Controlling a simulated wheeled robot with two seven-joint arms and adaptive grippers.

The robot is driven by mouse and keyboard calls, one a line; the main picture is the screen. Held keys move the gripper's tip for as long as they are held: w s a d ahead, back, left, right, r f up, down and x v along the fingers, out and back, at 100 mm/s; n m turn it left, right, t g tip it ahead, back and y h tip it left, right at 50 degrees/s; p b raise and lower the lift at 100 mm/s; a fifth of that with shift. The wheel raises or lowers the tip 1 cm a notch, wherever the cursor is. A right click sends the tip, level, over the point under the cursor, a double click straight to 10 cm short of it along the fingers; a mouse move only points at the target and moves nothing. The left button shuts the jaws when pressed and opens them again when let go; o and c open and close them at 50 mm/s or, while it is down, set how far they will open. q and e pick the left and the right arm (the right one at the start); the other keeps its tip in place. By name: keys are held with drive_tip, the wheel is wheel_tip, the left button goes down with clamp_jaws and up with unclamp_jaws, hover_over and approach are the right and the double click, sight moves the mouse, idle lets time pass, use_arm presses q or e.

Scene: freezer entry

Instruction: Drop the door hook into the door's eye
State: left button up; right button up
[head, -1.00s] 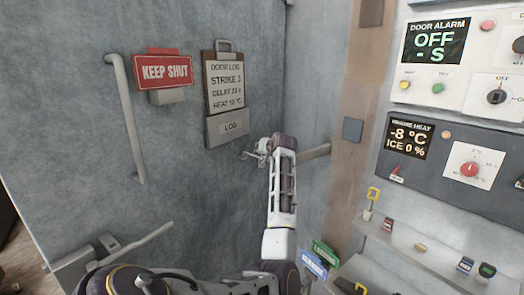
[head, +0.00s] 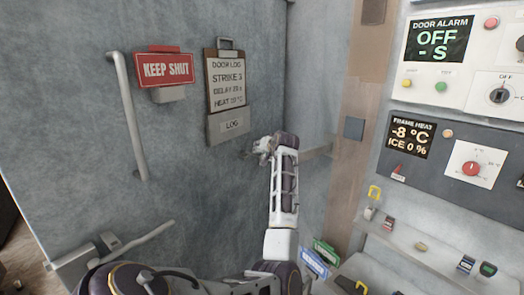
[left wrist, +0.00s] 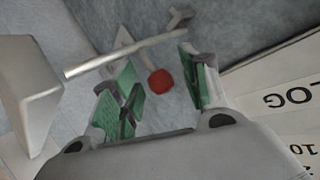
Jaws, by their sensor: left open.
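In the left wrist view a pale metal rod (left wrist: 125,54), which looks like the door hook, slants across just beyond my fingertips. A red knob (left wrist: 160,82) on a pale stalk shows between the fingers. A small grey forked piece (left wrist: 180,18), perhaps the eye or the hook's end, is at the rod's right end. My left gripper (left wrist: 155,76) is open, with green pads either side of the knob. I cannot tell whether they touch it. In the head view my left gripper (head: 262,147) is against the door (head: 200,185), hiding the hook. My right gripper is out of view.
A pale bar (head: 316,152) runs right from my gripper towards the frame (head: 345,185). The clipboard (head: 226,95), red sign (head: 163,69) and long handle (head: 128,115) are left of it. Control panels (head: 450,160) and a shelf with small items (head: 425,255) stand right.

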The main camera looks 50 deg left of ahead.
use_arm(q)
drive_tip(key=v, duration=1.1)
drive_tip(key=shift+f, duration=0.25)
idle(0.3)
